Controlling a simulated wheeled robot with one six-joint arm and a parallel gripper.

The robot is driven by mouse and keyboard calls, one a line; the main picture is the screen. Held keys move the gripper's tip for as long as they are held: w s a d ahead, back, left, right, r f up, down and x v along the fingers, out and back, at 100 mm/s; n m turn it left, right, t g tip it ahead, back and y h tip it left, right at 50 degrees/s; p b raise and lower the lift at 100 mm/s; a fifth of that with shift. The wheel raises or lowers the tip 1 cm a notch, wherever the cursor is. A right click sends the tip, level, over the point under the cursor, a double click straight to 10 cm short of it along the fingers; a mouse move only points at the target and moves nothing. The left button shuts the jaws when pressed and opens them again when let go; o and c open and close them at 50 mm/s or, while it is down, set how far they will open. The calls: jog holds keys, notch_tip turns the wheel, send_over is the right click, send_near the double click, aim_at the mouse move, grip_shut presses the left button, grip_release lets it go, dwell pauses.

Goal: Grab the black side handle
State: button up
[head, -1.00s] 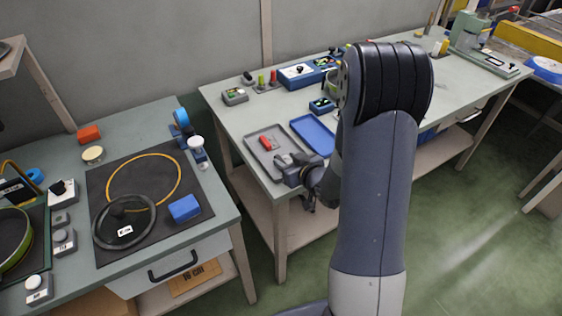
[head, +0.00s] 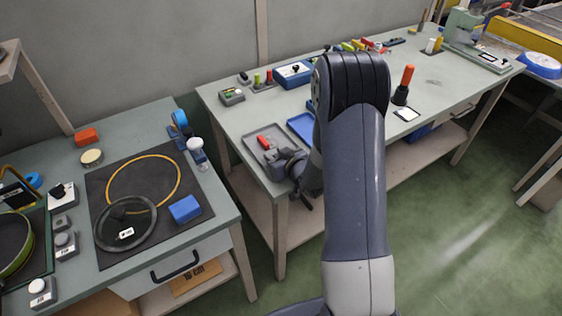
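My gripper (head: 303,200) is at the front of the right-hand bench, near the right front corner of the grey tray (head: 252,140). My wrist and forearm cover part of that tray and most of the blue tray (head: 298,122) beside it. Its fingers are small, dark and partly hidden, so I cannot tell whether they are open or shut. A red piece (head: 264,142) lies in the grey tray. I cannot make out a black side handle for certain; it may be hidden behind my arm.
The left bench has a dark mat with a glass lid (head: 125,240), a yellow ring (head: 112,172) and a blue block (head: 185,209). A black drawer handle (head: 175,266) is below. An orange-handled tool (head: 407,82) stands on the right bench. Floor shows between the benches.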

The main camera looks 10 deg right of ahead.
grip_shut()
jog(key=shift+r, duration=0.15)
